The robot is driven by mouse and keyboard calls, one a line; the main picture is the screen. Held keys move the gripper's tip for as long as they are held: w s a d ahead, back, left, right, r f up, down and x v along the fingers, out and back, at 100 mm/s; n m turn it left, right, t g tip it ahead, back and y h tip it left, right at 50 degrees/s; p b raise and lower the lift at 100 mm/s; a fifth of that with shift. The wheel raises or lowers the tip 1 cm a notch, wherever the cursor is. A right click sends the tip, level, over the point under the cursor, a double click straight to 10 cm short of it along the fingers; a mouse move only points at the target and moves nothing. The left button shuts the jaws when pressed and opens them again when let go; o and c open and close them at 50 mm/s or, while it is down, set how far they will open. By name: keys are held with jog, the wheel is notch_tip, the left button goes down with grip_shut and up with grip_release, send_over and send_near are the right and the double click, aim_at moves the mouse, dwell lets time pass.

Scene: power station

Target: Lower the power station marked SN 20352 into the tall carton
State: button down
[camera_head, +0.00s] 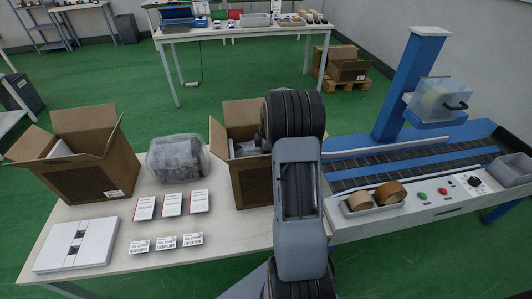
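An open brown carton (251,186) stands on the packing table, partly covered by my arm; something grey (246,148) shows in its mouth, too small to make out. A second open carton (96,182) stands at the left with a pale item (58,150) inside. I cannot tell for sure which is the tall one. A bulky grey bundle in clear wrap (178,157) lies between them; whether it is a power station is unclear. No serial number SN 20352 is readable. My gripper is hidden behind my arm, near the right-hand carton.
White boxes with red marks (172,204), small printed labels (166,241) and a flat white box (77,245) lie on the packing table (215,252). At the right are tape rolls (389,193), a conveyor (395,162) and a blue column (408,85). The table's front middle is clear.

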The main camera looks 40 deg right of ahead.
jog(key=shift+r, duration=0.2)
jog(key=c, duration=0.8)
grip_release()
jog(key=shift+f, duration=0.1)
jog(key=shift+s+a+f, duration=0.1)
jog(key=shift+s+f, duration=0.05)
jog(key=shift+f, duration=0.1)
notch_tip(320, 180, up, 22)
jog(key=p, duration=1.4)
jog(key=shift+r+p, duration=0.2)
jog(key=shift+p, duration=0.2)
